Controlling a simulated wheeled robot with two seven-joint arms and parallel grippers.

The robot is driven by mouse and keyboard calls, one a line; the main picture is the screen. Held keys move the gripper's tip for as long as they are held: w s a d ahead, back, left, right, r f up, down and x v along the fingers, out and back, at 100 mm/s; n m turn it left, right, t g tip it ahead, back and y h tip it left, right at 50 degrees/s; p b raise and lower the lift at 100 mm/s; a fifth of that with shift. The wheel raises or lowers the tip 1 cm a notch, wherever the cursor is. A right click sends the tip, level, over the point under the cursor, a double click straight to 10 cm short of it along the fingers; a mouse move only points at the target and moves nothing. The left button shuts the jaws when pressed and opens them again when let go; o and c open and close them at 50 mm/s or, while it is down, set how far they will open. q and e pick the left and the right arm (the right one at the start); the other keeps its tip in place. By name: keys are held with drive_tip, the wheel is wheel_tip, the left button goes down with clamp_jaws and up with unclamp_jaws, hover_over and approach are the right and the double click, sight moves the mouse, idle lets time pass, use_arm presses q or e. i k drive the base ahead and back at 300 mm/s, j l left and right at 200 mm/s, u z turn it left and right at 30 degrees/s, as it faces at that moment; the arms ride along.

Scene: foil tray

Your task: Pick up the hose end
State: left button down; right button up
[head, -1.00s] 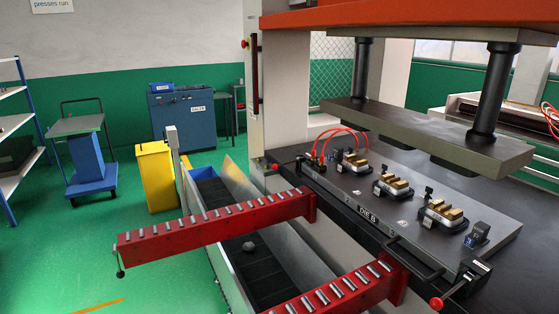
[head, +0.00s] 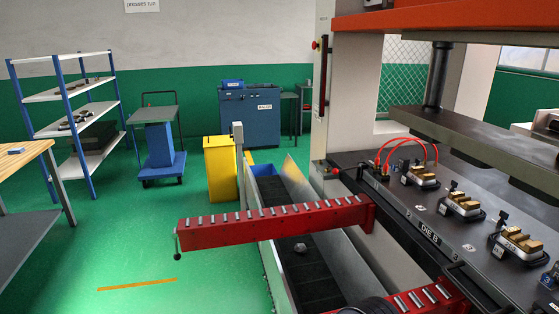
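Red hoses (head: 405,140) arch over the back left corner of the black die plate (head: 461,254), near a small dark fitting block (head: 383,173). I cannot make out a free hose end there. A dark, ribbed, rounded thing (head: 368,306) is cut off by the bottom edge, beside the near red roller arm; I cannot tell what it is. Neither of my grippers is in view.
Two red roller arms (head: 268,226) (head: 428,298) reach out from the press over a long chute (head: 318,268) holding a grey lump (head: 300,247). A yellow bin (head: 220,168), blue cart (head: 160,145), shelf rack (head: 90,135) and wooden bench (head: 20,158) stand left. Green floor is open between.

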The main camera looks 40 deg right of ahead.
sight(376, 163)
drive_tip(key=i+j+u, duration=0.15)
drive_tip(key=u, duration=0.2)
drive_tip(key=i+j+u, duration=0.15)
drive_tip(key=u, duration=0.25)
drive_tip(key=i+u, duration=0.35)
drive_tip(key=i+l+z, duration=0.2)
drive_tip(key=i+z, duration=0.8)
drive_tip(key=i+j+z, duration=0.15)
drive_tip(key=i+z, duration=0.2)
drive_tip(key=z, duration=0.15)
drive_tip(key=i+l+z, duration=0.1)
drive_tip(key=i+z, duration=0.15)
drive_tip(key=i, duration=0.4)
drive_tip(key=i+z, duration=0.3)
drive_tip(key=i, duration=0.35)
drive_tip(key=i+j+z, duration=0.25)
drive_tip(key=i, duration=0.4)
drive_tip(key=i+l+z, duration=0.15)
drive_tip(key=i+z, duration=1.25)
drive_tip(key=k+j, duration=0.05)
drive_tip(key=k, duration=0.05)
